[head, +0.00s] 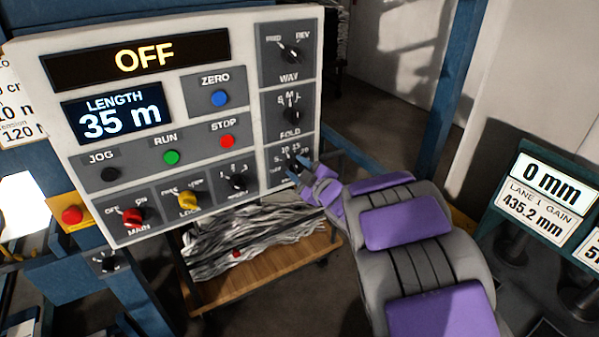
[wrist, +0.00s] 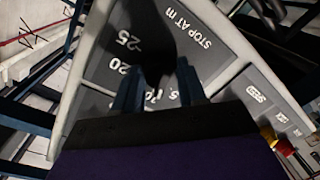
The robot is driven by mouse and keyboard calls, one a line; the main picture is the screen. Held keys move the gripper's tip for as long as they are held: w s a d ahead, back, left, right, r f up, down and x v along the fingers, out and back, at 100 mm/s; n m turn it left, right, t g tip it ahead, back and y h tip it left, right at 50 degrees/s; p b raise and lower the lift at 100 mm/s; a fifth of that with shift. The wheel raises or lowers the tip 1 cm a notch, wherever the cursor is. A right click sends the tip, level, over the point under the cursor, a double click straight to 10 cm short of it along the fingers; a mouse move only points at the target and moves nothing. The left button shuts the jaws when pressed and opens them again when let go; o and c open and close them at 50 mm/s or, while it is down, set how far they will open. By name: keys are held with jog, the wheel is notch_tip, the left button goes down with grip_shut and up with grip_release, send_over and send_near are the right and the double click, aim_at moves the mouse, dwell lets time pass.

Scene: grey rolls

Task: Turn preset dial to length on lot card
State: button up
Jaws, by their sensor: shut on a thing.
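The preset dial (wrist: 162,48) is a dark knob in the wrist view, on a grey plate marked "STOP AT m" with 20 and 25 readable and lower numbers partly covered. My gripper (wrist: 158,85) is shut on it, one blue finger on each side. In the head view my gripper (head: 303,175) covers most of this dial at the panel's lower right. Where the dial points cannot be told. A white lot card (head: 12,105) is cut off at the left edge, partly behind the panel; ends of lines like "0 m" and "120 N" show.
The white control panel (head: 150,75) shows "OFF" and "LENGTH 35 m". The fold dial (head: 291,114) is just above my gripper. A red button (head: 72,214) is at left. A wooden cart (head: 262,262) with grey strips stands below. Signs (head: 545,200) stand at right.

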jog(key=shift+a, duration=0.1)
dwell(0.3)
jog(key=o, duration=1.1)
jog(key=shift+a, duration=0.1)
jog(key=shift+c, duration=0.2)
jog(key=shift+s, duration=0.1)
jog(key=b+v, duration=0.4)
jog(key=v, duration=1.3)
jog(key=shift+b, duration=0.3)
jog(key=shift+s, duration=0.1)
